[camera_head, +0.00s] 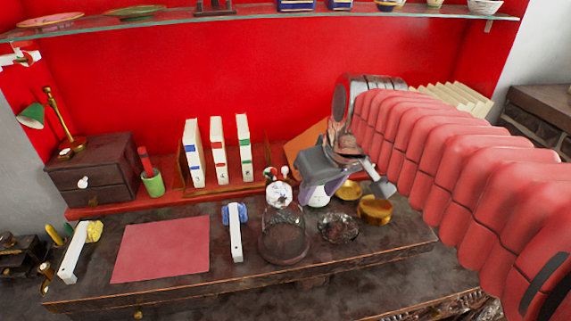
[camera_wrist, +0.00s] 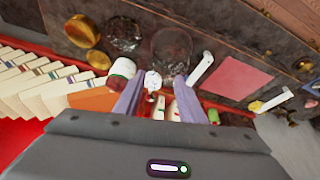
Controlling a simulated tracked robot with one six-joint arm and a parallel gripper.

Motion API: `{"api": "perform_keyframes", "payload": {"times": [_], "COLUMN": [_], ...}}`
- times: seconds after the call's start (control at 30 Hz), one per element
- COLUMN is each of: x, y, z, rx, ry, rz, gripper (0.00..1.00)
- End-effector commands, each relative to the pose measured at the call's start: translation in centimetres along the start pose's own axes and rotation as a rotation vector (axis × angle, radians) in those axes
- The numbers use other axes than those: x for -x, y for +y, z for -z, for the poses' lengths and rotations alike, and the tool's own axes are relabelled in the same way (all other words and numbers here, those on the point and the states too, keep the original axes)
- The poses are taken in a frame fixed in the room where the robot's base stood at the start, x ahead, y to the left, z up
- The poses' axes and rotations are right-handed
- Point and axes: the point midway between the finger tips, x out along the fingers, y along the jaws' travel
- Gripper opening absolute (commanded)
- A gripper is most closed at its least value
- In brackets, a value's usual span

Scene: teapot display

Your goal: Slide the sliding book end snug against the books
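Three upright white books (camera_head: 218,152) stand slightly apart on the red shelf in the head view. A brown upright panel (camera_head: 181,168) stands at their left. An orange-brown slanted panel (camera_head: 306,138) shows to their right, partly behind my gripper; it also shows in the wrist view (camera_wrist: 92,100). I cannot tell for sure which panel is the sliding book end. My gripper (camera_head: 348,194) is open, right of the three books and above the dark counter. In the wrist view its two grey-purple fingers (camera_wrist: 157,82) are apart, with nothing held between them.
A glass dome (camera_head: 284,236), glass dish (camera_head: 339,229), gold pot (camera_head: 375,210) and patterned white ball (camera_head: 279,193) crowd below my gripper. A green cup (camera_head: 153,182) and drawer box (camera_head: 95,168) stand left. A cream book row (camera_wrist: 40,92) lies beyond my arm. A glass shelf (camera_head: 250,21) hangs above.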

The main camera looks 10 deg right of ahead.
Motion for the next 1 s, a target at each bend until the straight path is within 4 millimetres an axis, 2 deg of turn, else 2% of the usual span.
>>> {"api": "perform_keyframes", "payload": {"times": [0.1,0.47,0.77,1.0], "x": [-0.8,-4.2,-8.7,-13.2], "y": [0.9,3.6,6.2,8.5], "z": [2.9,10.9,16.6,20.3], "rx": [0.046,0.196,0.321,0.421], "ry": [-0.015,-0.038,-0.041,-0.034], "rz": [0.020,0.090,0.152,0.204], "gripper": [0.37,0.37,0.37,0.37]}}
